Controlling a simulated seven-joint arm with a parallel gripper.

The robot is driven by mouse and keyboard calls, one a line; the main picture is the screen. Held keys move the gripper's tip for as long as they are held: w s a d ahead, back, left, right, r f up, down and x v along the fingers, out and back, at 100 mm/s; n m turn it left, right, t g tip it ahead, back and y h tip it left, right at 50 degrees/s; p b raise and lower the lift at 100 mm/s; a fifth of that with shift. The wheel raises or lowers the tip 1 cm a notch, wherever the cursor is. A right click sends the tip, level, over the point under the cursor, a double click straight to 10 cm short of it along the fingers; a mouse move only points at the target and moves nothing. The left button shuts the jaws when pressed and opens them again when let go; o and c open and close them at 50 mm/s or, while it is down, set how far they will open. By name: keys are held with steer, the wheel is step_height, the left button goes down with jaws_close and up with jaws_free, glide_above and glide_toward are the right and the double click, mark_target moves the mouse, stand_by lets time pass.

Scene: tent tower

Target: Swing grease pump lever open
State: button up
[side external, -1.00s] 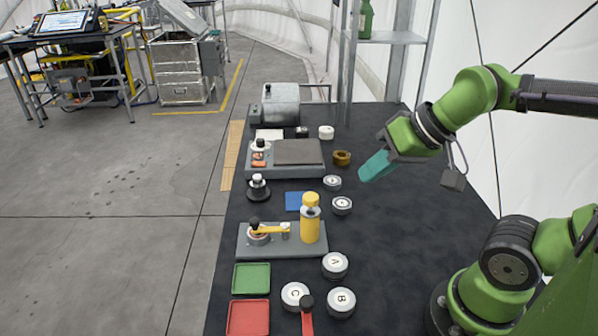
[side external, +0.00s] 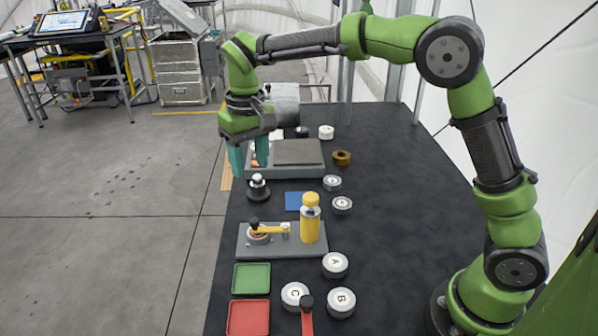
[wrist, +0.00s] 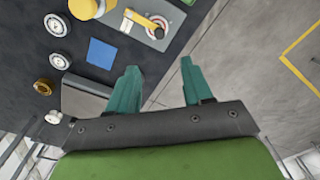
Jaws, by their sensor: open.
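The grease pump is a grey base plate (side external: 276,249) with a yellow cylinder (side external: 310,222) at its right end. Its yellow lever (side external: 270,231) lies across the base and ends in a black knob (side external: 253,222) over a round red-and-white dial at the left. In the wrist view the lever (wrist: 145,19) and yellow cylinder (wrist: 83,8) show at the top. My gripper (side external: 249,172) has teal fingers pointing down, apart and empty, above the table's far left edge, beyond the pump. In the wrist view its fingertips (wrist: 160,67) are well apart.
A black-and-white knob (side external: 258,187) stands just below my fingers. A grey plate device (side external: 298,152) and a grey cylinder machine (side external: 285,103) are behind. A blue square (side external: 293,201) lies by the pump. Green (side external: 252,278) and red (side external: 248,317) trays and lettered discs (side external: 335,265) are in front.

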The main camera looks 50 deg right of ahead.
mark_target(254, 220)
steer(key=f, duration=1.5)
steer(key=shift+w, duration=0.3)
steer(key=shift+c, duration=0.4)
steer(key=shift+r, duration=0.1)
jaws_close()
